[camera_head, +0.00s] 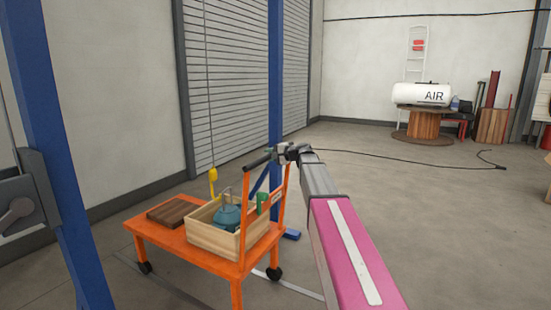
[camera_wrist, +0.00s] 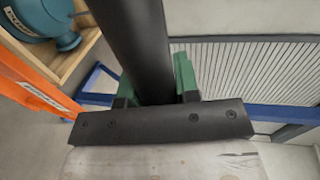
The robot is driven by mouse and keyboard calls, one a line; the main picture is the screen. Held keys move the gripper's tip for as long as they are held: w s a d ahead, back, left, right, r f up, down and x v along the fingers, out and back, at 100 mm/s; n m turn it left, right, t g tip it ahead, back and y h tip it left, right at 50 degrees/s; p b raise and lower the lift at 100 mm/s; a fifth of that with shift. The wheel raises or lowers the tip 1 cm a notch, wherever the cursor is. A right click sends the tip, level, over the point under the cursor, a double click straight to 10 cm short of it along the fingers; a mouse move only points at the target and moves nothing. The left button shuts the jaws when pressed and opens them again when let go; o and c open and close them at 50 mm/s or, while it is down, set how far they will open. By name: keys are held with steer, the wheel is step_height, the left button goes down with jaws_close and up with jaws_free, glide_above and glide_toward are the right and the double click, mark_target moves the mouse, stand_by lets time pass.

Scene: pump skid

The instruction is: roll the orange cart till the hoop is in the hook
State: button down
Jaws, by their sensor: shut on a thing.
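The orange cart (camera_head: 182,250) stands at the lower left in the head view, and its orange frame (camera_wrist: 35,88) shows in the wrist view. A wooden crate (camera_head: 212,240) on it holds a teal pump (camera_head: 229,218) with a thin hoop (camera_head: 226,194) on top. The yellow hook (camera_head: 213,178) hangs on a chain, slightly left of and above the hoop in the picture. They look apart; their depth gap is unclear. My gripper (camera_head: 284,152) is shut on the cart's black handle (camera_head: 258,161). The wrist view shows green fingers (camera_wrist: 152,85) around the handle bar (camera_wrist: 130,35).
A brown wooden block (camera_head: 170,211) lies on the cart's deck. Blue posts (camera_head: 62,150) stand at the left and behind the cart (camera_head: 275,80). A dark cable (camera_head: 400,161) crosses the floor near a white air tank (camera_head: 421,94). The floor at right is largely clear.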

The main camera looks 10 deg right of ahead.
steer(key=r+x, duration=0.1)
steer(key=x, duration=0.6)
steer(key=shift+w+a+r, duration=0.3)
steer(key=shift+w, duration=0.05)
steer(key=c, duration=0.8)
jaws_free()
steer(key=shift+c, duration=0.2)
steer(key=shift+s, duration=0.1)
steer(key=v, duration=0.3)
steer(key=s+a+v, duration=0.1)
steer(key=v, duration=0.3)
steer(key=s+v, duration=0.1)
steer(key=v, duration=0.2)
steer(key=shift+s, duration=0.2)
